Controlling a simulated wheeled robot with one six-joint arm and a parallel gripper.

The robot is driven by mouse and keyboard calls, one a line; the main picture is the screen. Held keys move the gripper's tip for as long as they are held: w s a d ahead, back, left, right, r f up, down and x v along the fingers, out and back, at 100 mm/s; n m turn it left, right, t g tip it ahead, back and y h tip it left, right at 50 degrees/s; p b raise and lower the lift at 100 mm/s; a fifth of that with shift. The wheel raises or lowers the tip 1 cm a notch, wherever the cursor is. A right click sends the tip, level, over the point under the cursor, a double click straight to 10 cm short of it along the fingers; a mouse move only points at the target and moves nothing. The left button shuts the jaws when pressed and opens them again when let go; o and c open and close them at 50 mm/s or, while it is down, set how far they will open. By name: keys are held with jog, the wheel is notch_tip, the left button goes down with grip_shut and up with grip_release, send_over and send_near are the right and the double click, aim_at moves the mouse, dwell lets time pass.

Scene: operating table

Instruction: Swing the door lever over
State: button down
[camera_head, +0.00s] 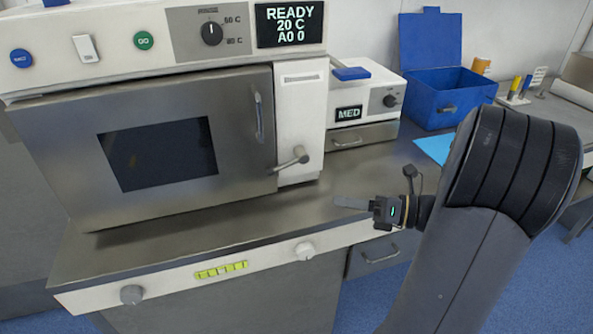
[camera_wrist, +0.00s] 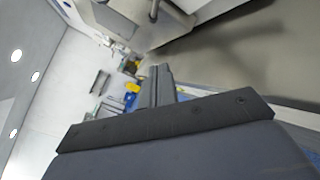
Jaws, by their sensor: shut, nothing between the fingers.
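The door lever (camera_head: 291,160) is a grey metal handle with a rounded end, on the white panel just right of the oven-like machine's door. The steel door (camera_head: 240,140) has a dark window and looks shut. My gripper (camera_head: 352,203) is to the right of the lever and lower, apart from it, over the front edge of the counter. Its fingers are together and empty, pointing left. In the wrist view the closed fingers (camera_wrist: 158,86) show in the middle; I cannot tell the lever there for sure.
A vertical door handle (camera_head: 258,117) stands out left of the lever. A small white unit marked MED (camera_head: 372,105) and an open blue box (camera_head: 445,95) stand behind to the right. The steel counter (camera_head: 215,222) is bare in front of the door. Knobs (camera_head: 305,251) stick out below.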

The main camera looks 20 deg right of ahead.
send_near(275, 172)
jog(key=shift+m, duration=0.4)
jog(key=a+f, duration=0.3)
jog(key=a, duration=0.1)
jog(key=shift+f, duration=0.35)
jog(key=w, duration=0.1)
jog(key=w+a+r, duration=0.1)
jog(key=shift+w+a+r, duration=0.1)
jog(key=shift+w+r, duration=0.1)
jog(key=shift+w, duration=0.15)
jog(key=shift+w+a+r, duration=0.15)
jog(key=shift+w+r, duration=0.1)
jog(key=shift+w, duration=0.15)
jog(key=r+p, duration=0.1)
jog(key=p, duration=0.1)
jog(key=shift+w+a+r+p, duration=0.1)
jog(key=shift+w+p, duration=0.1)
jog(key=shift+p, duration=0.1)
